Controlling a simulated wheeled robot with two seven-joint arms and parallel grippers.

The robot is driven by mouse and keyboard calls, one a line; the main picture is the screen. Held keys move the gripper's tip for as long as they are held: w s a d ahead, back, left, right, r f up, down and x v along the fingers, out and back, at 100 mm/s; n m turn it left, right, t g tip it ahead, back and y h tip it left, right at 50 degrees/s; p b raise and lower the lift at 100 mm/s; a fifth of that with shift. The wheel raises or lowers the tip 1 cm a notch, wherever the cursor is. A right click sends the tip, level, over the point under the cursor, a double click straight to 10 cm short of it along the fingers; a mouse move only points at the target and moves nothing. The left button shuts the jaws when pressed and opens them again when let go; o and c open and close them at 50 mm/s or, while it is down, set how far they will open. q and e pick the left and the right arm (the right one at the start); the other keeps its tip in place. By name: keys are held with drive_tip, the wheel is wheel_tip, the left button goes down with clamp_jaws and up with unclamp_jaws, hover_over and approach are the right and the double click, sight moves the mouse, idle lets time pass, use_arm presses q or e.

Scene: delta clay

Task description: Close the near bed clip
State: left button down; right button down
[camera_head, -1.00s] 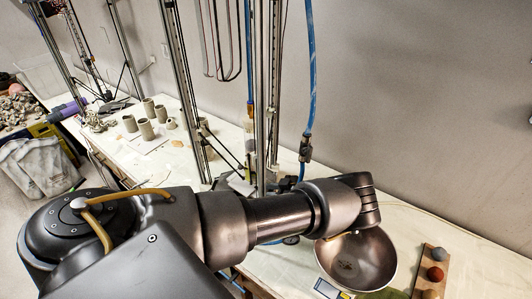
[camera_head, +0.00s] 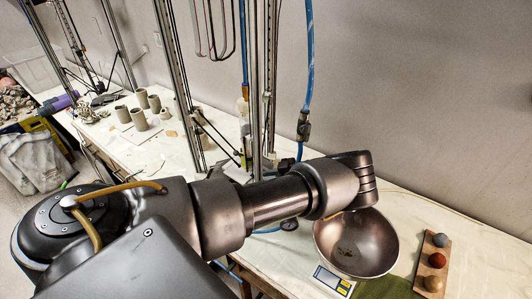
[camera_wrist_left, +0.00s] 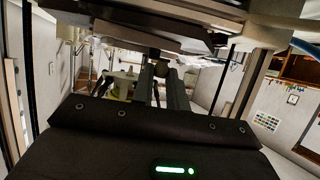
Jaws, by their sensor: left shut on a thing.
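In the left wrist view my left gripper (camera_wrist_left: 161,76) points up the picture toward the underside of a dark flat plate (camera_wrist_left: 130,30), which looks like the printer bed. Its two grey fingers are close together, shut on a small dark piece at the plate's near edge, which looks like the near bed clip (camera_wrist_left: 160,56). The clip is small and in shadow, so its own position cannot be made out. In the head view my left arm crosses from the left and its wrist hides the gripper and clip. My right gripper is in neither view.
In the head view a metal bowl (camera_head: 356,243) stands on a scale (camera_head: 332,281) beside my wrist. A wooden board (camera_head: 432,265) with coloured balls lies to its right. Printer uprights (camera_head: 257,90) and a blue hose (camera_head: 309,60) rise behind my arm. Several clay cups (camera_head: 140,119) stand further left.

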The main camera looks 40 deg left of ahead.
use_arm(q)
drive_tip(key=c, duration=1.4)
unclamp_jaws()
drive_tip(key=shift+w+d+r, duration=0.15)
drive_tip(key=shift+w+d, duration=0.1)
drive_tip(key=shift+d, duration=0.1)
drive_tip(key=shift+p+v, duration=1.25)
drive_tip(key=shift+v, duration=3.65)
